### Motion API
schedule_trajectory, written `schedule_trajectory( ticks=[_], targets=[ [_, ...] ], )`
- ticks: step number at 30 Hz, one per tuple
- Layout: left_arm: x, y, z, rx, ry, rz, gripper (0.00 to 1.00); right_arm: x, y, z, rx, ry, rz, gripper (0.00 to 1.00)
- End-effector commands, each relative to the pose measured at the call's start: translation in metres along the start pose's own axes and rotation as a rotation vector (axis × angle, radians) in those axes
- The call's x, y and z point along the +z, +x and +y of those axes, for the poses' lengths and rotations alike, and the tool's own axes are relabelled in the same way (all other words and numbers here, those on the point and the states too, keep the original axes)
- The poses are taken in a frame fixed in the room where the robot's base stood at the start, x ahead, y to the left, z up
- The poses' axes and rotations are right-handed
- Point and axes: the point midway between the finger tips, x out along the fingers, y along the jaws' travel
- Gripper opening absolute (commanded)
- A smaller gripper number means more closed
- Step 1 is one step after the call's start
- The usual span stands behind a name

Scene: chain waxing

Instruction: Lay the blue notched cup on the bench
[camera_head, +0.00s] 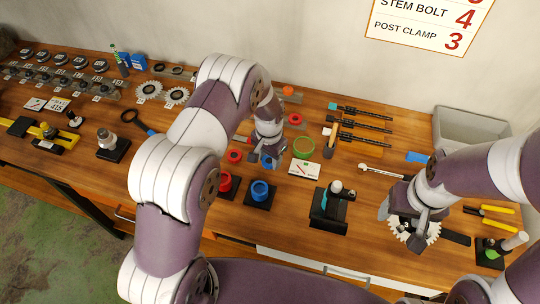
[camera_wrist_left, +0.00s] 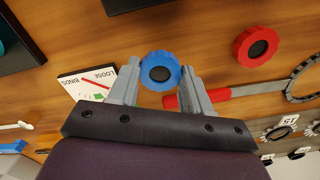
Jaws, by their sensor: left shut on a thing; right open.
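A blue notched cup (camera_wrist_left: 160,72) sits between the two fingertips of my left gripper (camera_wrist_left: 159,80), its dark round middle facing the wrist camera. The left gripper is shut on it. In the head view my left gripper (camera_head: 267,157) points down over the wooden bench (camera_head: 375,182), and a bit of blue shows at its tips. I cannot tell whether the cup touches the bench. My right gripper (camera_head: 405,217) is open over a white toothed ring (camera_head: 417,232) at the right.
Another blue cup (camera_head: 260,190) and a red cup (camera_head: 224,183) stand on black bases in front. A grey bin (camera_head: 466,127) stands back right.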

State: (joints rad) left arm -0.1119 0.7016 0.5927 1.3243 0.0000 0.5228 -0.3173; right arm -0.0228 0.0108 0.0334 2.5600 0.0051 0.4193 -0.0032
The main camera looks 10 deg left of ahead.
Motion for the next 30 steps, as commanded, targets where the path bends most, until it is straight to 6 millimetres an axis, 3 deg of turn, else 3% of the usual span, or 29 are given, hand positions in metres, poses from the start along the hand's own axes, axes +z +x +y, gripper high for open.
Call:
schedule_trajectory(
  ticks=[2,13,14,15,16,24,26,30],
  targets=[
    [0.000,0.008,0.000,0.000,0.000,0.000,0.18,-0.001,-0.008,0.000,0.000,0.000,0.000,0.65],
    [-0.001,0.018,0.000,-0.001,-0.001,0.002,0.18,0.000,-0.003,0.000,0.000,0.000,0.000,0.65],
    [-0.001,0.017,0.000,-0.001,-0.001,0.002,0.55,0.000,-0.004,0.000,0.000,0.000,0.000,0.65],
    [-0.001,0.017,0.000,-0.001,-0.001,0.002,0.68,-0.001,-0.004,0.000,0.000,0.000,0.000,0.65],
    [-0.001,0.016,0.000,-0.001,-0.001,0.002,0.74,-0.001,-0.004,0.000,0.000,0.000,0.000,0.65],
    [-0.001,0.015,0.000,-0.001,-0.001,0.002,0.74,-0.001,-0.005,0.000,0.000,0.000,0.000,0.65],
    [-0.001,0.011,0.000,-0.001,-0.001,0.003,0.74,-0.001,-0.009,0.000,0.000,0.000,0.000,0.65],
    [-0.002,-0.006,0.000,-0.002,-0.001,0.007,0.74,0.001,0.004,0.000,0.000,0.000,0.000,0.65]
  ],
)
